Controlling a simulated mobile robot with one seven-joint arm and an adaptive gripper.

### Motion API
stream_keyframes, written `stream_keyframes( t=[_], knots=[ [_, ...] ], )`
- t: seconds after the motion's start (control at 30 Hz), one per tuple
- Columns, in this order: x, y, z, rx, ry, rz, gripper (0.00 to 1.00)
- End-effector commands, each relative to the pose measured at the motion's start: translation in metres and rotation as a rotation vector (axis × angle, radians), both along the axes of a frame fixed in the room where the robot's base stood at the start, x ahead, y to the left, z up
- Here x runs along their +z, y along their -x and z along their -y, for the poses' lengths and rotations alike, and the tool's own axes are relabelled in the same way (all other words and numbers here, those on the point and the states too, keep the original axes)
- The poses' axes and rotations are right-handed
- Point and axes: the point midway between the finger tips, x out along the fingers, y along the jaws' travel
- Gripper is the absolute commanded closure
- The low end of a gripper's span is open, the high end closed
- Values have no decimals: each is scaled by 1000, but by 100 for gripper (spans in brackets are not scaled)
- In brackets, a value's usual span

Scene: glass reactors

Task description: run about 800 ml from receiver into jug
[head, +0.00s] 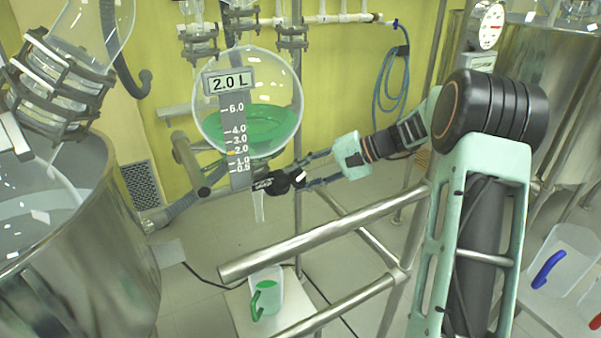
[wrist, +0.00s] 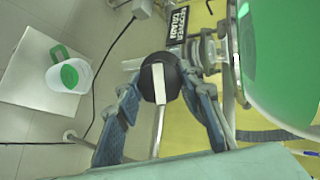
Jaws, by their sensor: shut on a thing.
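The receiver (head: 278,76) is a round glass vessel with green liquid in its lower part. It also shows at the right of the wrist view (wrist: 285,60). A grey scale (head: 239,165) in front carries a "2.0 L" plate. My gripper (head: 288,180) is shut on the black drain valve knob (wrist: 173,72) below the receiver, one finger on each side. A white bar crosses the knob. The clear outlet (head: 258,207) points down; I make out no stream. The white jug (head: 277,300), with a green handle, stands below and holds some green liquid (wrist: 69,76).
The jug stands on a pale square platform (head: 240,312). Steel frame rails (head: 325,235) cross in front of it. A large steel vessel (head: 110,250) is at the left. Another clear jug with a blue handle (head: 548,270) is at the far right.

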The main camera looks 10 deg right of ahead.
Motion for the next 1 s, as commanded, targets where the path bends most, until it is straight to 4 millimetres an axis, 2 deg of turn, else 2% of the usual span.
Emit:
stream_keyframes(
  t=[0.4, 0.93, 0.97, 1.0],
  knots=[
    [0, 0, 1, -88, -90, -121, 89],
    [0, 0, 1, -100, -101, -135, 89],
    [0, 0, 1, -100, -101, -135, 63],
    [0, 0, 1, -100, -101, -135, 58]
  ],
)
